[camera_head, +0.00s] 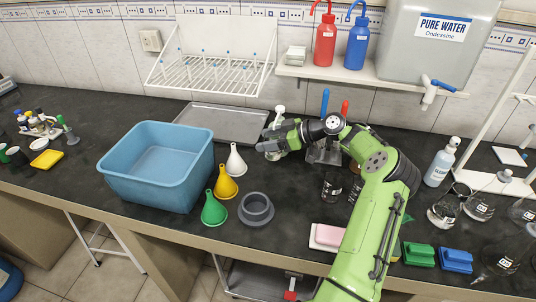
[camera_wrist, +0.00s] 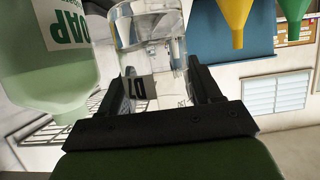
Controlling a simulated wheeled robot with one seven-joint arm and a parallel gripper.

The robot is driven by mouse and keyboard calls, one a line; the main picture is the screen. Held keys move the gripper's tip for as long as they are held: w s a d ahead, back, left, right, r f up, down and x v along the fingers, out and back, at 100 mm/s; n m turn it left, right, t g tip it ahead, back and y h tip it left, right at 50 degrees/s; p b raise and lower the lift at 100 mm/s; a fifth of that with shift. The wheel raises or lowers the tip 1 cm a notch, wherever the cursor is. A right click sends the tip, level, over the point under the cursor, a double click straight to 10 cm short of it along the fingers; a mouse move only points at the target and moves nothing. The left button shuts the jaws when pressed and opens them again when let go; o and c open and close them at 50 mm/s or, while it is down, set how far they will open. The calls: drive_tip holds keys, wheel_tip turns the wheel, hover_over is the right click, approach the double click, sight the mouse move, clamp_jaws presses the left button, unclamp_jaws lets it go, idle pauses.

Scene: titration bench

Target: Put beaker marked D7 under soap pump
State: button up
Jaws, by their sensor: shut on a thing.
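My gripper (camera_head: 268,148) is over the back of the bench, beside the grey tray. In the wrist view my gripper (camera_wrist: 160,95) is shut on a clear glass beaker (camera_wrist: 150,45), with a finger on each side. Its dark label appears to read D7, turned over in this view. A soap bottle (camera_wrist: 45,60) with pale green liquid and a green SOAP label stands close beside the beaker. In the head view only the white pump top (camera_head: 279,112) shows clearly behind my gripper. The beaker is mostly hidden there, and I cannot tell whether it touches the bench.
A blue basin (camera_head: 160,165), white (camera_head: 235,162), yellow (camera_head: 225,184) and green (camera_head: 213,210) funnels stand left of my arm. A grey tray (camera_head: 215,122) lies behind. Dark-looking beakers (camera_head: 331,188) stand close to my arm. Flasks (camera_head: 449,208) crowd the right.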

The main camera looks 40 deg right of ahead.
sight(268, 153)
drive_tip(key=shift+f+b, duration=0.6)
drive_tip(key=shift+f, duration=2.1)
drive_tip(key=shift+f, duration=0.2)
drive_tip(key=o, duration=0.8)
drive_tip(key=shift+o, duration=0.2)
